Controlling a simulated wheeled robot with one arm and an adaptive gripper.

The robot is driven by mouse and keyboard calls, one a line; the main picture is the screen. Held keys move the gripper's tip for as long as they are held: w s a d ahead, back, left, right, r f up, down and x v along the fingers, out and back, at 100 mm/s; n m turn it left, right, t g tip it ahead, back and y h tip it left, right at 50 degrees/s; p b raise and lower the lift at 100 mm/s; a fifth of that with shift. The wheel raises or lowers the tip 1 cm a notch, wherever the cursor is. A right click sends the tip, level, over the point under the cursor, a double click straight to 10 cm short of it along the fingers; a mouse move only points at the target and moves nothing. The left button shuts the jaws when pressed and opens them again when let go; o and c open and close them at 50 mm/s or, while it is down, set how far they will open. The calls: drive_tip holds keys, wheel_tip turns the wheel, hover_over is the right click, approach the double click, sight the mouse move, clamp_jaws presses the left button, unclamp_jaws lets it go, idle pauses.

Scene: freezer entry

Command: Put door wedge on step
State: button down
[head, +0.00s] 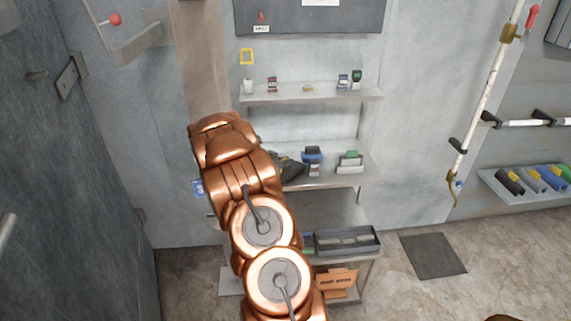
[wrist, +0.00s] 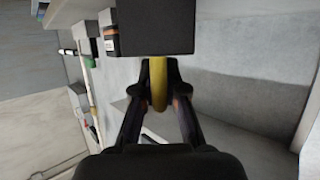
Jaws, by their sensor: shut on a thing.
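My gripper (wrist: 158,100) is shut on a narrow yellow piece (wrist: 158,72) in the wrist view. A dark block (wrist: 153,28) lies right beyond the fingertips and looks joined to the yellow piece. Together they look like the door wedge, though its wedge shape does not show. In the head view my gripper (head: 288,168) is dark, partly hidden by my copper arm, and in front of the middle shelf; what it holds is not clear there. A pale, low flat thing (head: 231,281) on the floor left of the rack may be the step, but I cannot tell.
The upper shelf (head: 310,97) and middle shelf (head: 335,181) hold several small items. A grey tray (head: 347,243) stands lower, above an orange item (head: 337,281). A dark mat (head: 432,256) lies on open floor at right.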

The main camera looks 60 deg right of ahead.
drive_tip(key=shift+f, duration=0.4)
drive_tip(key=shift+f, duration=0.2)
drive_tip(key=c, duration=1.2)
unclamp_jaws()
drive_tip(key=shift+r, duration=0.15)
drive_tip(key=shift+w+a+r, duration=0.1)
drive_tip(key=shift+a, duration=0.05)
drive_tip(key=v, duration=1.1)
drive_tip(key=shift+a+r, duration=0.15)
drive_tip(key=shift+a, duration=0.15)
drive_tip(key=shift+w, duration=0.1)
